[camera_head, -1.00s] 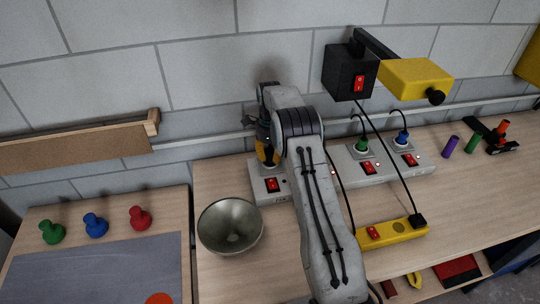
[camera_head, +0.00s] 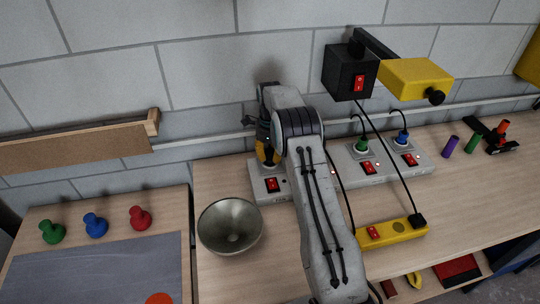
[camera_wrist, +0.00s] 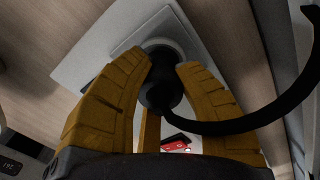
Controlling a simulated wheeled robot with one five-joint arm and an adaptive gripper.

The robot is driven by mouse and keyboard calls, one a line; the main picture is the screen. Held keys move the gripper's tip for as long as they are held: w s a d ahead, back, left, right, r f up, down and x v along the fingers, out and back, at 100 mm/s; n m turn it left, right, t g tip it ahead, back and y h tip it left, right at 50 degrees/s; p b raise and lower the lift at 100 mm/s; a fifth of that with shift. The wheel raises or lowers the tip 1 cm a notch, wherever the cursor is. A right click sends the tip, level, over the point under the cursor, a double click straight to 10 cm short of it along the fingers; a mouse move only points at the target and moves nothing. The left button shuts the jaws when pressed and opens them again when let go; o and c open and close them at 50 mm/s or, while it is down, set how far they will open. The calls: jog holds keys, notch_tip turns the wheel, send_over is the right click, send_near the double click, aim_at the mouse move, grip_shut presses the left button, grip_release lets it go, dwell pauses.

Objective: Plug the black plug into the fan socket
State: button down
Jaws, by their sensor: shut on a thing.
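The black plug (camera_wrist: 160,92) is between the yellow fingers of my gripper (camera_wrist: 166,66), which is shut on it. Its black cable (camera_wrist: 245,118) curves off to the right in the wrist view. The plug is at the round opening of a grey socket plate (camera_wrist: 127,44), the leftmost socket on the white power strip (camera_head: 345,165). How deep it sits is hidden. In the head view my gripper (camera_head: 267,151) is above this strip's left end, beside a red switch (camera_head: 273,185). My arm hides part of the strip.
A green plug (camera_head: 361,145) and a blue plug (camera_head: 402,137) stand in sockets farther right. A metal bowl (camera_head: 230,228) is in front of the strip's left end. A yellow strip (camera_head: 390,233) lies right of my arm. A black box (camera_head: 349,72) is above, on the wall side.

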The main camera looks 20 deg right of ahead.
jog(key=shift+f+b, duration=0.4)
jog(key=shift+f, duration=0.15)
jog(key=c, duration=0.9)
grip_release()
notch_tip(320, 180, up, 12)
dwell(0.9)
